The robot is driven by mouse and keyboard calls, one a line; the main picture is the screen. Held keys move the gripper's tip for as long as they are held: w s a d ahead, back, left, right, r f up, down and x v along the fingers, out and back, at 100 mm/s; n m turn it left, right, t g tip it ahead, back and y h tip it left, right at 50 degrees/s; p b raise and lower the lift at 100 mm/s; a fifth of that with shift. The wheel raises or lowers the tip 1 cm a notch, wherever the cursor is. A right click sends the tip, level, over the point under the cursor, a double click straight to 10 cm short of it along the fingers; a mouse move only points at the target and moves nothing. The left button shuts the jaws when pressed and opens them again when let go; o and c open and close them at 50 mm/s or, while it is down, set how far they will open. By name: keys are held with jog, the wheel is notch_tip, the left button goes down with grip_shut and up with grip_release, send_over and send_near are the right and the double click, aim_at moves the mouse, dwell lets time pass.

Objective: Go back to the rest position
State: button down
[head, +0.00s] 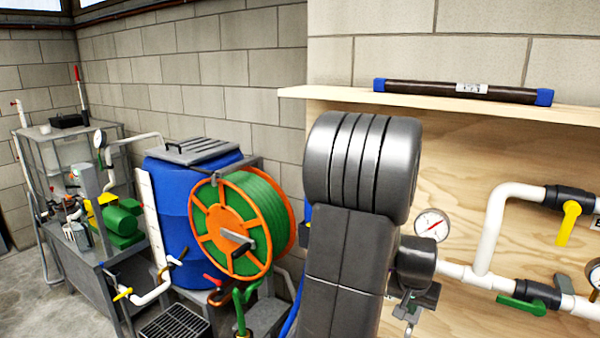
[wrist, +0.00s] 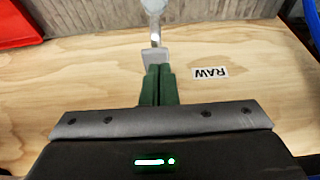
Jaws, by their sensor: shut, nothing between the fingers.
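In the wrist view my gripper (wrist: 159,72) shows as two green fingers pressed together, with no gap and nothing held between them. A grey metal piece (wrist: 155,52) with a pale rounded upper part lies just beyond the fingertips in the picture. I cannot tell whether the fingers touch it. In the head view my raised arm fills the middle and the green fingers cannot be made out.
A plywood panel (head: 450,160) carries white pipework (head: 490,240), a gauge (head: 432,225), a yellow-handled valve (head: 569,222) and a green-handled valve (head: 522,306). A dark tube (head: 462,91) with blue ends lies on the shelf above. A hose reel (head: 240,224) and blue barrel (head: 180,205) stand left.

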jog(key=shift+w+r+g+y+p, duration=0.1)
jog(key=shift+r+g+y+p, duration=0.25)
jog(key=shift+p, duration=0.55)
jog(key=shift+r+b, duration=0.4)
jog(key=shift+r, duration=0.25)
